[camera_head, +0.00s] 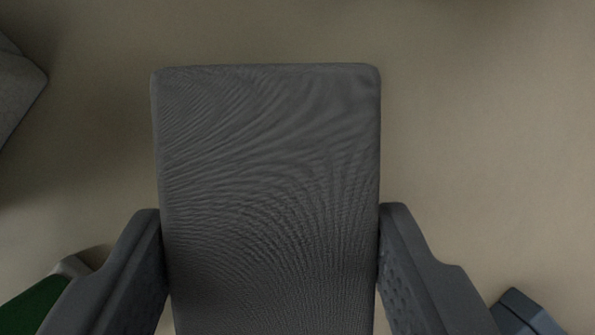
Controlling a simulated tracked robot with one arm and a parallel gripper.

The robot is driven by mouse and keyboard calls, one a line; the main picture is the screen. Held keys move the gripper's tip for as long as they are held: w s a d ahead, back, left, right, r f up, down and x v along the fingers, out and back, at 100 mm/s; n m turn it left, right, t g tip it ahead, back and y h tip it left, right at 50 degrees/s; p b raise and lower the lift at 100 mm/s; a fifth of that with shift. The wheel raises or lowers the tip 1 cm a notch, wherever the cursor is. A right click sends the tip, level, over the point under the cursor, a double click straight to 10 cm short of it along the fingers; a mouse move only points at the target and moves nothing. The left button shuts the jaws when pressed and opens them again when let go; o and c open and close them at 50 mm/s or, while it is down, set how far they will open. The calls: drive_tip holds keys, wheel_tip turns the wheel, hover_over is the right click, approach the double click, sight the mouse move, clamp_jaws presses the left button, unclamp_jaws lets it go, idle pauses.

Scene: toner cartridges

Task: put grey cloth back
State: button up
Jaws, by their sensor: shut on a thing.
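The grey cloth (268,170) is a dark grey, folded block with rounded corners and a fine woven texture. It fills the middle of the view and runs out of the bottom edge. My gripper (270,225) is shut on it, with one finger against its left side and one against its right side. The far end of the cloth reaches out past the fingertips. Its near end is out of view, and its height above the beige surface (470,120) is hard to tell.
A grey object (15,95) is cut off at the left edge. A green object (35,305) with a grey end lies at the bottom left, partly behind my left finger. A dark blue-grey object (525,312) is at the bottom right. The surface ahead and to the right is clear.

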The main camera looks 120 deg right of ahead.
sight(263, 302)
drive_tip(key=f, duration=0.3)
drive_tip(key=shift+a, duration=0.2)
drive_tip(key=o, duration=0.9)
drive_tip(key=shift+o, duration=0.2)
drive_tip(key=shift+r, duration=0.1)
drive_tip(key=v, duration=0.7)
drive_tip(key=shift+s+r, duration=0.1)
drive_tip(key=shift+r, duration=0.1)
